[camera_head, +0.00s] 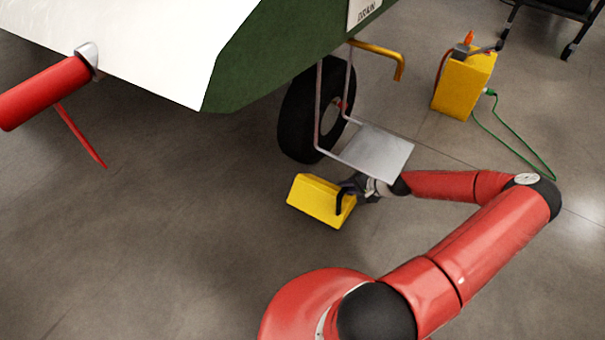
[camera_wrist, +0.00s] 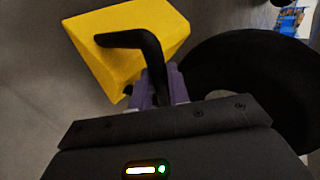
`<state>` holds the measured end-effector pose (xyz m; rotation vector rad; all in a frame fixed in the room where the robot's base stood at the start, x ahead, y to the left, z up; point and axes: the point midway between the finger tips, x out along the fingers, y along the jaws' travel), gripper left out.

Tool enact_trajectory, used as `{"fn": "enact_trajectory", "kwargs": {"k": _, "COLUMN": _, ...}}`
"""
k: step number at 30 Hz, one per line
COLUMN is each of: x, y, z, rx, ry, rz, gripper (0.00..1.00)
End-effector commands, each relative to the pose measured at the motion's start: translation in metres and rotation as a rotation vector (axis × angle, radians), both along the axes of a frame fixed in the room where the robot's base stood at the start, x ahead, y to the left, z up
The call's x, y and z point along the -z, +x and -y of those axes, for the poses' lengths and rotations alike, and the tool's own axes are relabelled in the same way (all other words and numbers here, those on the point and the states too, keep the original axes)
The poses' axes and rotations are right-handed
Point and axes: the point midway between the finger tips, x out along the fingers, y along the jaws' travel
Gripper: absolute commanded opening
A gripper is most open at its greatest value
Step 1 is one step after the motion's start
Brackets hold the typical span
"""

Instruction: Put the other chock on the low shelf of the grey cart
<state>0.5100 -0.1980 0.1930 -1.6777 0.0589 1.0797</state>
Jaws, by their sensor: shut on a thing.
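A yellow chock (camera_head: 316,200) with a black handle is at the end of my arm, in front of the black wheel (camera_head: 298,125). My gripper (camera_head: 350,188) is shut on the chock's handle. In the wrist view the yellow chock (camera_wrist: 120,40) fills the upper left, and its bent black handle (camera_wrist: 135,42) runs down between the purple fingers of my gripper (camera_wrist: 158,92). I cannot tell whether the chock touches the floor. The grey cart's low shelf is not clearly in view; only a dark wheeled frame (camera_head: 545,15) shows at the top right.
A metal step plate (camera_head: 378,150) hangs on a frame close behind my gripper, by the wheel. A white and green body (camera_head: 250,50) is overhead. A yellow box (camera_head: 463,85) with a green hose (camera_head: 520,150) stands right. The floor at left is clear below a red bar (camera_head: 45,92).

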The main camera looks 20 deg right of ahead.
Motion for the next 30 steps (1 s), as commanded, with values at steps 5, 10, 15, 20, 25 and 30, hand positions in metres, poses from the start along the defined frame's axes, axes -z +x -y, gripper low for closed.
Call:
{"fn": "enact_trajectory", "kwargs": {"k": 5, "x": -0.007, "y": -0.012, "z": 0.011, "rx": 0.002, "ry": -0.001, "rz": 0.002, "gripper": 0.0}}
{"fn": "enact_trajectory", "kwargs": {"k": 10, "x": -0.011, "y": -0.024, "z": 0.019, "rx": 0.001, "ry": -0.001, "rz": 0.002, "gripper": 0.0}}
{"fn": "enact_trajectory", "kwargs": {"k": 15, "x": -0.015, "y": -0.036, "z": 0.029, "rx": 0.002, "ry": 0.0, "rz": 0.001, "gripper": 0.0}}
{"fn": "enact_trajectory", "kwargs": {"k": 20, "x": -0.018, "y": -0.047, "z": 0.037, "rx": 0.002, "ry": -0.001, "rz": 0.002, "gripper": 0.0}}
{"fn": "enact_trajectory", "kwargs": {"k": 25, "x": -0.022, "y": -0.059, "z": 0.047, "rx": 0.003, "ry": 0.0, "rz": 0.002, "gripper": 0.0}}
{"fn": "enact_trajectory", "kwargs": {"k": 30, "x": -0.025, "y": -0.067, "z": 0.053, "rx": 0.001, "ry": 0.0, "rz": 0.001, "gripper": 0.0}}
